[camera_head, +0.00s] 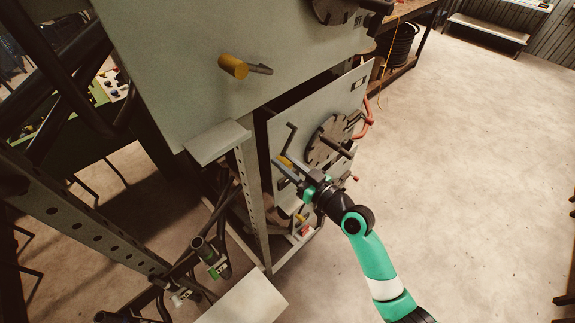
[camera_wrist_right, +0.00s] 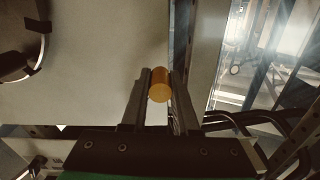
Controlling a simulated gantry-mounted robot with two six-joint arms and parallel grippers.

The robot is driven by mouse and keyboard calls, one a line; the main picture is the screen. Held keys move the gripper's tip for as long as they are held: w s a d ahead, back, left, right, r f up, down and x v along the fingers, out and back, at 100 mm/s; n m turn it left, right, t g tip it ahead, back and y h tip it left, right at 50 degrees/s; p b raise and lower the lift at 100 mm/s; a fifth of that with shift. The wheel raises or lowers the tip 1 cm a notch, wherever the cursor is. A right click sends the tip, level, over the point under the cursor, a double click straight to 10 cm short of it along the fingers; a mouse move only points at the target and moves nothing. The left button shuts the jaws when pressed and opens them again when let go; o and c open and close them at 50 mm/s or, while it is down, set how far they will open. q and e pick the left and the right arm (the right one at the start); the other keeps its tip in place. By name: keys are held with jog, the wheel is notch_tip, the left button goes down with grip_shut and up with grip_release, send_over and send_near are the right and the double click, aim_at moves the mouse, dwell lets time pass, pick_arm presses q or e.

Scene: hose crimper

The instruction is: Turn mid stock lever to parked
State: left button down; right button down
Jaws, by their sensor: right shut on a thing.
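A lever with a yellow cylindrical knob (camera_wrist_right: 160,86) is on the lower grey panel (camera_head: 292,133). My right gripper (camera_head: 283,168) reaches this panel from the lower right. In the right wrist view its two fingers stand on either side of the knob and are shut on it. In the head view the fingers hide most of this knob. Another lever with a yellow knob (camera_head: 233,66) and a dark arm sticks out of the upper grey panel (camera_head: 180,60), free of any gripper. I cannot tell the lever's exact angle. My left gripper is not in view.
A dark round disc (camera_head: 328,141) with bars is mounted on the lower panel, close to my right gripper. A grey ledge (camera_head: 218,141) and a perforated post (camera_head: 252,195) stand to its left. The concrete floor (camera_head: 470,160) at the right is clear.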

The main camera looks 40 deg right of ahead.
jog(key=shift+d+f+n+b, duration=0.2)
jog(key=shift+f+n+b, duration=0.15)
jog(key=shift+n+b, duration=0.1)
jog(key=shift+d+r+n, duration=0.2)
jog(key=shift+d+n, duration=0.05)
jog(key=shift+n, duration=0.1)
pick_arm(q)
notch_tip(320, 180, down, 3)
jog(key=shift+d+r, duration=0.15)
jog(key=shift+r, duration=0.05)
pick_arm(e)
jog(key=shift+r, duration=0.1)
jog(key=c, duration=0.7)
grip_release()
